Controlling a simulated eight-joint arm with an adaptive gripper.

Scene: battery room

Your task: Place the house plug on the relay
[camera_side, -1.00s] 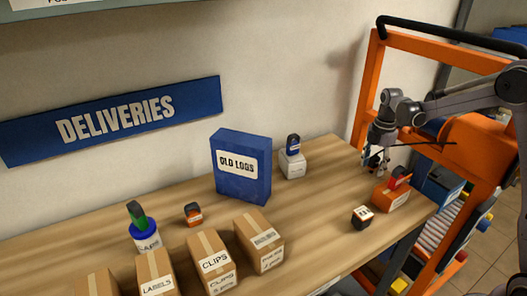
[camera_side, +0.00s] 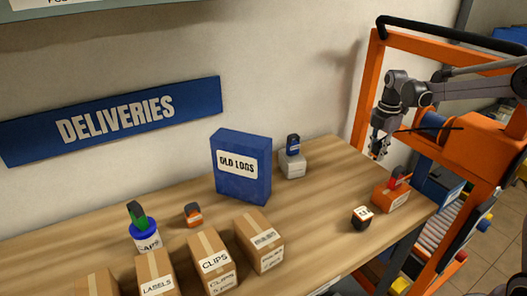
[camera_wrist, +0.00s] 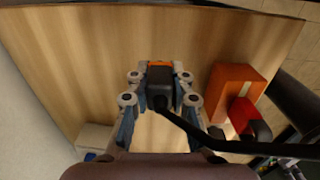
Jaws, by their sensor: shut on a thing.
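My gripper (camera_wrist: 160,85) is shut on a black plug (camera_wrist: 159,78) with a black cable running off to the right. I take this for the house plug. In the side view my gripper (camera_side: 378,152) hangs above the table's far right part, and the cable shows as a thin dark line. A small dark block with an orange and white top (camera_side: 362,217), possibly the relay, stands on the table, apart from and below my gripper. In the wrist view an orange strip (camera_wrist: 160,63) shows beyond the plug, perhaps this block, mostly hidden.
An orange box with a red-handled piece (camera_side: 391,200) stands right of the dark block. A white box with a blue piece (camera_side: 292,164) and a blue OLD LOGS box (camera_side: 241,180) stand farther back. A small orange item (camera_side: 193,214) and several cartons are left. An orange frame (camera_side: 366,90) rises behind.

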